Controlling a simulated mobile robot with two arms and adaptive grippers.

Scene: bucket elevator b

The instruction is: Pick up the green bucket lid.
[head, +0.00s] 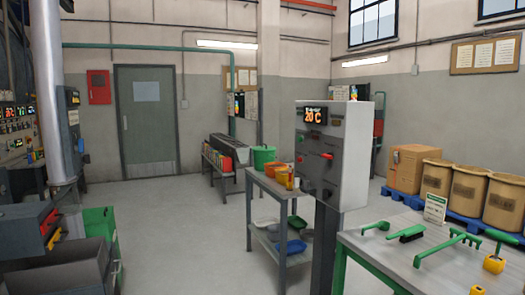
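A green bucket (263,158) stands on the top of a grey cart (262,179) near the middle of the head view. Its upper rim is green, but at this size I cannot tell whether a lid is on it. A flat green piece (297,222) lies on the cart's lower shelf; I cannot tell whether it is a lid. Neither of my grippers is in view.
Orange and yellow containers (275,169) sit beside the bucket. White and blue pieces (291,247) lie on the lower shelf. A control cabinet (345,150) partly hides the cart's right side. A tool table (390,249) stands front right. Floor left of the cart is clear.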

